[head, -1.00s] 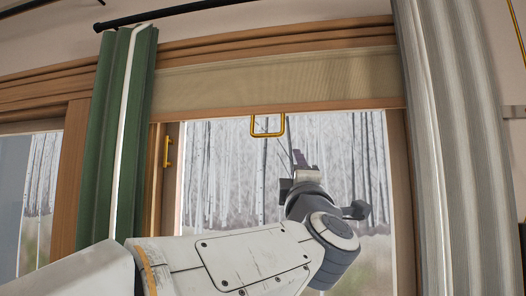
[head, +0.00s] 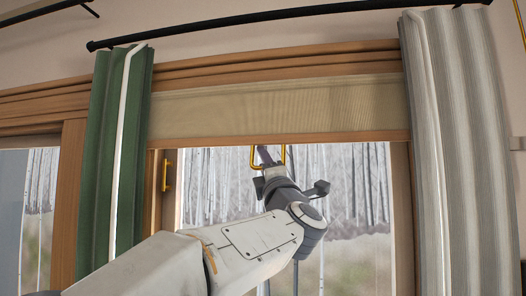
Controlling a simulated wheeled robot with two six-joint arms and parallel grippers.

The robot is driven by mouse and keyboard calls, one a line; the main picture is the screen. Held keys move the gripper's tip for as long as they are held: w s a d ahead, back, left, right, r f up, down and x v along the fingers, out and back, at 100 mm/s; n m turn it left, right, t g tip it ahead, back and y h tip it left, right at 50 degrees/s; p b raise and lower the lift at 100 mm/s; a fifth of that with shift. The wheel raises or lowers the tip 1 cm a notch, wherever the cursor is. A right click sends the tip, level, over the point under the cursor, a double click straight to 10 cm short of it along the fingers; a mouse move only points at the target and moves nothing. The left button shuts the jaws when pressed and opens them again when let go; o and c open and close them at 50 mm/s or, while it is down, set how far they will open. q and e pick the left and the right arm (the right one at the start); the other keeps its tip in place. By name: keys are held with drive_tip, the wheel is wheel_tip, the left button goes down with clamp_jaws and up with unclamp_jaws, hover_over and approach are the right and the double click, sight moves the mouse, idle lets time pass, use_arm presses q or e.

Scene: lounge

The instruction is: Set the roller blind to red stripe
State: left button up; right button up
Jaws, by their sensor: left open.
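The roller blind (head: 290,107) is a beige fabric panel across the top of the window, with a wooden bar (head: 345,137) along its lower edge. A yellow pull handle (head: 283,154) hangs from the middle of this bar. My left gripper (head: 265,157) is open, just below the bar and overlapping the handle in the picture. One dark finger shows between the handle's two sides; I cannot tell whether it touches. The gripper hides the lower part of the handle. No red stripe shows. My right gripper is out of view.
A green curtain (head: 117,150) hangs left of the window and a grey striped curtain (head: 465,150) hangs right, under a black rod (head: 290,14). A yellow handle (head: 167,171) sits on the window frame's left side. The space before the glass is clear beside my arm.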

use_arm(q)
drive_tip(key=shift+w, duration=0.2)
clamp_jaws()
idle(1.4)
